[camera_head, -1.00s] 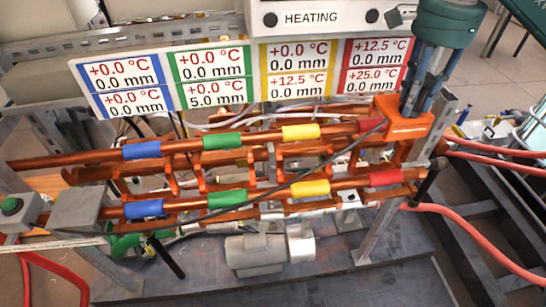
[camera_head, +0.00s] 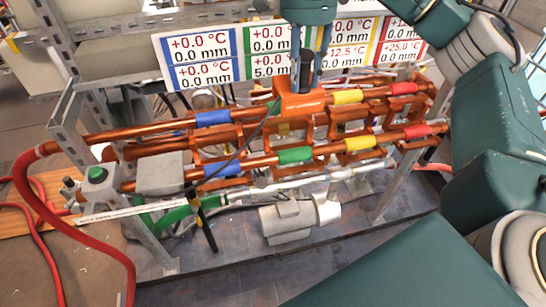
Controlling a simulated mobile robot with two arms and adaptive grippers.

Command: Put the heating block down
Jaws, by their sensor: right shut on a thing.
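The heating block (camera_head: 299,102) is an orange copper-coloured block. It is at the far pipe (camera_head: 160,131), between that pipe's blue band (camera_head: 213,118) and yellow band (camera_head: 347,97). The near pipe carries blue, green (camera_head: 295,155), yellow and red bands. My left gripper is out of view.
A display panel (camera_head: 202,60) stands behind the pipes, partly hidden by my gripper. A dark thin cable (camera_head: 248,135) runs from the block to lower left. A red hose (camera_head: 75,230) loops at the left. A grey motor (camera_head: 287,220) lies below. My right arm fills the right side.

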